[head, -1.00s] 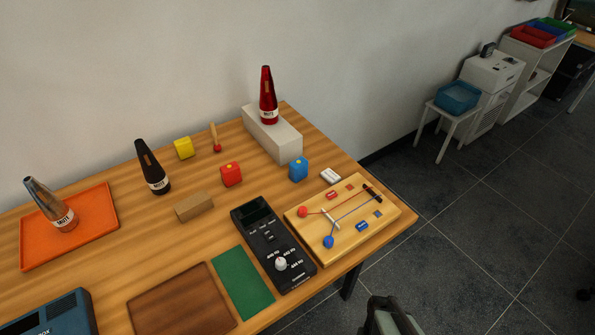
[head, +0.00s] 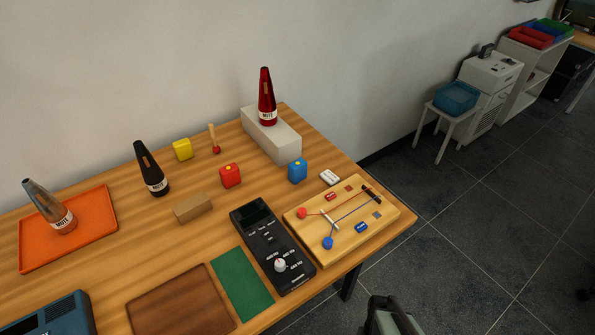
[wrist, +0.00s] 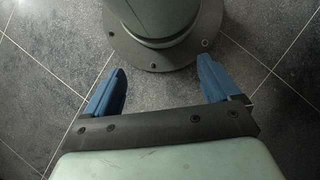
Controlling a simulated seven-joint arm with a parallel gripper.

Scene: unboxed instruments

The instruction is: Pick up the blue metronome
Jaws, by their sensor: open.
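The blue metronome (head: 298,170) appears to be the small blue box with a yellow spot on top, standing upright on the wooden table (head: 120,215). It is in the right half of the table, in front of the white block. In the wrist view my gripper (wrist: 160,88) is open, with two blue fingers wide apart and nothing between them. Only dark floor and part of my own base show beyond it. In the head view part of my arm shows at the bottom edge, off the table's front right side, well away from the metronome.
A red box (head: 230,176) and a yellow box (head: 182,149) stand left of the metronome. A white block (head: 284,146) bearing a red cone mute (head: 267,98) is behind it. A white eraser-like piece (head: 329,177), a circuit board (head: 365,225) and a black device (head: 272,247) lie nearby.

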